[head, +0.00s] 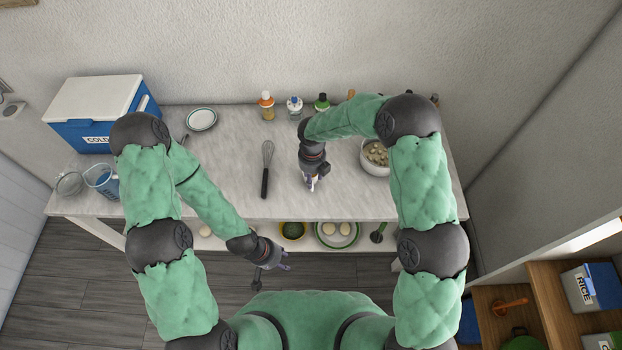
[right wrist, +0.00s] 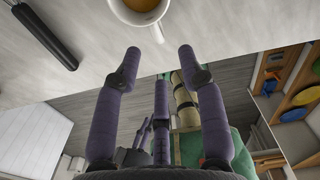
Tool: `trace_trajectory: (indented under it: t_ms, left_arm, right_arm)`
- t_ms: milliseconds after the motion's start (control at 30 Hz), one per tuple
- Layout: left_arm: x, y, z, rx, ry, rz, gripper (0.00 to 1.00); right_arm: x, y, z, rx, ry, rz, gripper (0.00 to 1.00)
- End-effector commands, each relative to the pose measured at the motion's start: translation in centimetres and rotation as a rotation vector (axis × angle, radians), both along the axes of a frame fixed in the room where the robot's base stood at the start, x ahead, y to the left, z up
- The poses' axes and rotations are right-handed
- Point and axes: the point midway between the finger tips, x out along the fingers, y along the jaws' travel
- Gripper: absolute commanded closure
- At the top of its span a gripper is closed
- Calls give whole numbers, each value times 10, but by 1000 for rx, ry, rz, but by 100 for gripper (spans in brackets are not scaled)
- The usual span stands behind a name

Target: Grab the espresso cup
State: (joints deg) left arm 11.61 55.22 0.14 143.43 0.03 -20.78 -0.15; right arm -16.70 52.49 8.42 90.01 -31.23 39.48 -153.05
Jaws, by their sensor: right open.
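The white espresso cup (right wrist: 137,17) shows at the top edge of the right wrist view, partly cut off, with brown liquid inside. Its handle points down in that view, towards the gap between my right gripper's fingertips. My right gripper (right wrist: 160,56) is open and empty, its purple fingers spread just short of the cup. In the head view my right gripper (head: 312,183) is over the middle of the counter, and I cannot make out the cup clearly there. My left gripper (head: 280,262) is low, in front of the counter; its finger opening is too small to judge.
A whisk (head: 266,168) lies left of my right gripper on the counter (head: 225,160). A white bowl (head: 374,170) of pale pieces stands to the right, beside my right arm. Several bottles, a plate (head: 201,120) and a blue cooler (head: 75,136) stand further back.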

Motion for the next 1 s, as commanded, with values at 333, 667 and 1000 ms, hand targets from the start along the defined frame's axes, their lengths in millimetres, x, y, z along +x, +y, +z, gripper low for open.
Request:
trace_trajectory:
  t_ms: [333,667,1000]
  left_arm:
    - [0,0,2,0,0,0,60]
    - [0,0,7,0,0,0,60]
    - [0,0,7,0,0,0,60]
  right_arm:
    - [-1,0,-30,1,1,-3,60]
    - [-1,-1,-71,2,1,-5,60]
    - [-1,0,-77,2,-2,-4,62]
